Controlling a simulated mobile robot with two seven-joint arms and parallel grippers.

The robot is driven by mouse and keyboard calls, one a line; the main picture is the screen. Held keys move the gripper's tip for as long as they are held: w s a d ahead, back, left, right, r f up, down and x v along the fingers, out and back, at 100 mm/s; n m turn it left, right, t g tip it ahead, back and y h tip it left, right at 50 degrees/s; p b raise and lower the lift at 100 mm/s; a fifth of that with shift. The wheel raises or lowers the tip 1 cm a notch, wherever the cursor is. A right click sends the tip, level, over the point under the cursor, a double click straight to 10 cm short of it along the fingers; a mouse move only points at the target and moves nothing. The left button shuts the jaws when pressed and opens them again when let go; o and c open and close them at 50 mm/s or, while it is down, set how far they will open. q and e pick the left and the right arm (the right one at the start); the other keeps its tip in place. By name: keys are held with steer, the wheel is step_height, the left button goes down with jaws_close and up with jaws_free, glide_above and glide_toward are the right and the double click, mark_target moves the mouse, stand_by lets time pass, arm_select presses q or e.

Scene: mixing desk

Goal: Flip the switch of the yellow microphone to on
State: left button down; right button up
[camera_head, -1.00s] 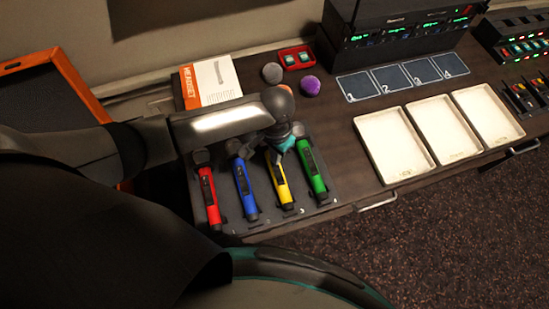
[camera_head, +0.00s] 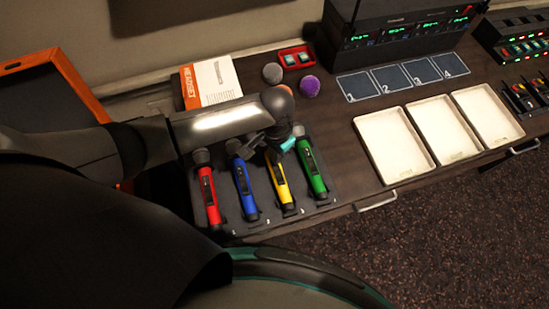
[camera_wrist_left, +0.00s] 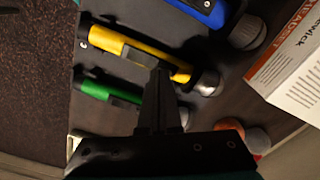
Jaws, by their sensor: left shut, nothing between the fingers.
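The yellow microphone (camera_head: 281,184) lies in the dark holder (camera_head: 328,201) between the blue microphone (camera_head: 243,186) and the green microphone (camera_head: 311,169). My left gripper (camera_head: 273,153) is shut and empty over the head end of the yellow microphone. In the left wrist view the shut fingertips (camera_wrist_left: 161,74) are at the yellow microphone (camera_wrist_left: 115,42), beside the dark switch panel on its body (camera_wrist_left: 139,55). I cannot tell whether they touch it. The switch's position is too small to tell. My right gripper is not in view.
A red microphone (camera_head: 209,195) lies at the left of the holder. Behind are a headset box (camera_head: 211,82), a grey foam ball (camera_head: 272,73) and a purple one (camera_head: 309,85). White trays (camera_head: 393,145) stand to the right.

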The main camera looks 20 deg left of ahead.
arm_select(q)
steer(key=shift+f+b, duration=0.5)
steer(key=shift+f, duration=0.45)
stand_by(0.8)
step_height(320, 180, up, 7)
steer(key=p, duration=0.8)
steer(key=shift+r+p, duration=0.1)
steer(key=shift+p, duration=0.2)
stand_by(0.4)
